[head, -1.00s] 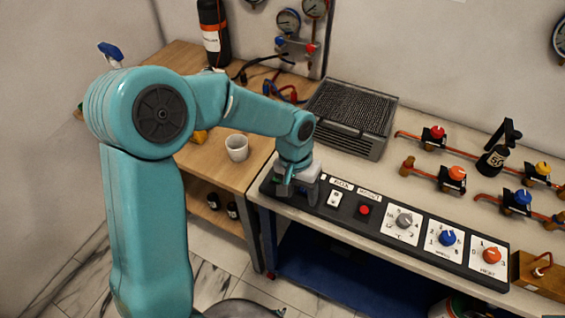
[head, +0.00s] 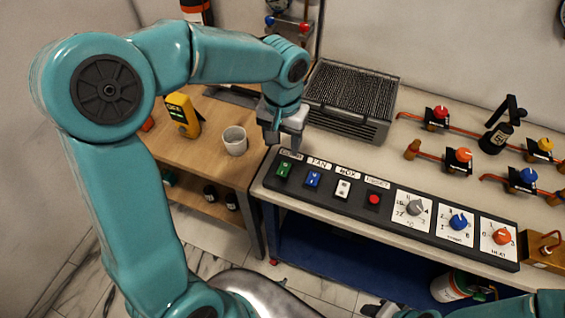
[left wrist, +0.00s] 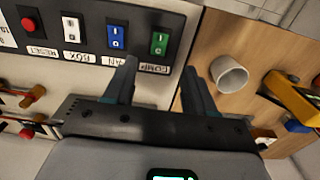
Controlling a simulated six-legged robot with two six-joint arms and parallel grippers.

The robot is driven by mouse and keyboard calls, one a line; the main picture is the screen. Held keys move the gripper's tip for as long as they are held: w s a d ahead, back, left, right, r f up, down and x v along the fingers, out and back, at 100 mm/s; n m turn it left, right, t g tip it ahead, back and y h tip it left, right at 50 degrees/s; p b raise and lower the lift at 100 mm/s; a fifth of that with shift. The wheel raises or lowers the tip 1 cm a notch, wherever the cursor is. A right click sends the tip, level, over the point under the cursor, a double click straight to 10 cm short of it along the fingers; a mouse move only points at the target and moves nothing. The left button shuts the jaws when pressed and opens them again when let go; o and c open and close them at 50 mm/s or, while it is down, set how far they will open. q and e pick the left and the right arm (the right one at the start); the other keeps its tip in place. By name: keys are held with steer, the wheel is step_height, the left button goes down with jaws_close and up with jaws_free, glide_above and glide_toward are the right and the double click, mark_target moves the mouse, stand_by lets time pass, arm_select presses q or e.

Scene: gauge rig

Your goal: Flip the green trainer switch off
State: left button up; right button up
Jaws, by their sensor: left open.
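The green switch (head: 284,169) is at the left end of the black control panel (head: 330,203), below a small label. It also shows in the left wrist view (left wrist: 159,43), with light marks on its rocker; which way it is tipped I cannot tell for sure. My left gripper (head: 284,144) is open and empty, pointing down just behind the green switch at the panel's back left edge. In the left wrist view its two fingers (left wrist: 160,72) stand apart, with the switch beyond the gap between them. The right gripper's jaws cannot be made out at the bottom edge.
A blue switch (head: 313,179), a white switch (head: 343,189) and a red button (head: 374,199) follow to the right, then three knobs. A grilled box (head: 350,105) stands close behind the panel. A white cup (head: 234,141) and a yellow meter (head: 183,115) are on the wooden table.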

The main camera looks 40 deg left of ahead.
mark_target(283, 172)
arm_select(q)
step_height(283, 172, down, 11)
steer(key=shift+r, duration=0.1)
